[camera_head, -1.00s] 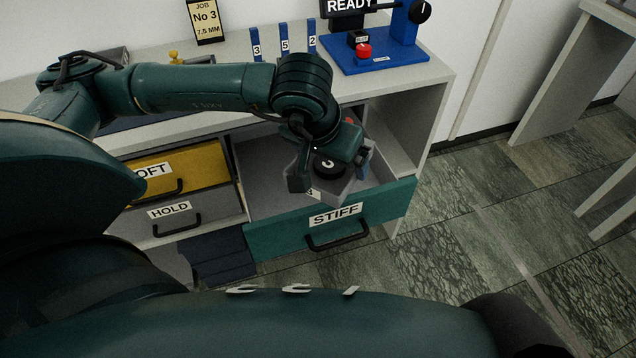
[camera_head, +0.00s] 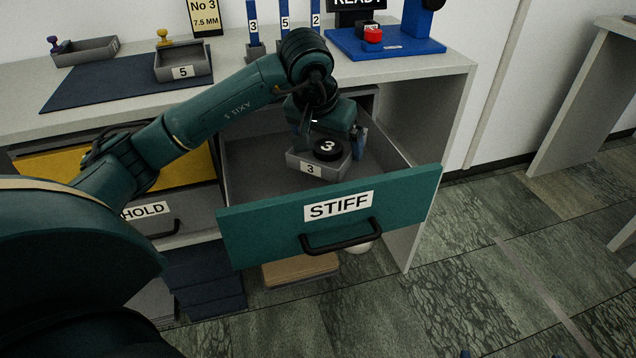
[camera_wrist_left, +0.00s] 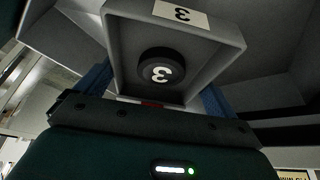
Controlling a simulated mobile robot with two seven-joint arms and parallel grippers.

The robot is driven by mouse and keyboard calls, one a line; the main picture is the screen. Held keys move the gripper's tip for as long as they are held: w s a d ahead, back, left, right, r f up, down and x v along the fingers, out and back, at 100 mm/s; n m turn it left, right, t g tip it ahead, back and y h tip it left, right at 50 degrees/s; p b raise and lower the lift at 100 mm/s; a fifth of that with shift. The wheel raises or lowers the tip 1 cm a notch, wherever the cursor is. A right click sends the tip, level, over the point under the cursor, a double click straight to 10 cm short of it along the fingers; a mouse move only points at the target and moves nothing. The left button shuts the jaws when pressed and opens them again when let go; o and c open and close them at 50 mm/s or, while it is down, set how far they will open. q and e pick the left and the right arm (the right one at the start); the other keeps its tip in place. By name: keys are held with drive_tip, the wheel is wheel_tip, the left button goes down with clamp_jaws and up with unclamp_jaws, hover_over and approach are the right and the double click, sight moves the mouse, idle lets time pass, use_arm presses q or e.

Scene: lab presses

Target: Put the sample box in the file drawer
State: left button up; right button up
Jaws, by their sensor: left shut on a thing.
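My left gripper (camera_head: 328,138) is shut on this box, with a finger at either side. The box is level, over the inside of the pulled-out teal drawer (camera_head: 240,238) labelled STIFF. I cannot tell whether it touches the drawer floor. The left wrist view shows the box (camera_wrist_left: 118,55) and black piece (camera_wrist_left: 161,72) close up between the blue finger pads.
The yellow drawer (camera_head: 60,166) and the HOLD drawer (camera_head: 190,206) are left of the teal one.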

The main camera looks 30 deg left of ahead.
use_arm(q)
wheel_tip(320, 180, down, 4)
drive_tip(key=shift+r+b, duration=0.1)
drive_tip(key=shift+b, duration=0.25)
drive_tip(key=shift+f+b, duration=0.45)
drive_tip(key=shift+f, duration=1.4)
use_arm(e)
drive_tip(key=shift+a+r+n+t+y, duration=0.1)
drive_tip(key=shift+a+n+t+y, duration=0.25)
drive_tip(key=shift+t+y, duration=0.25)
use_arm(q)
drive_tip(key=shift+f, duration=0.2)
drive_tip(key=o, duration=0.7)
drive_tip(key=shift+c, duration=0.2)
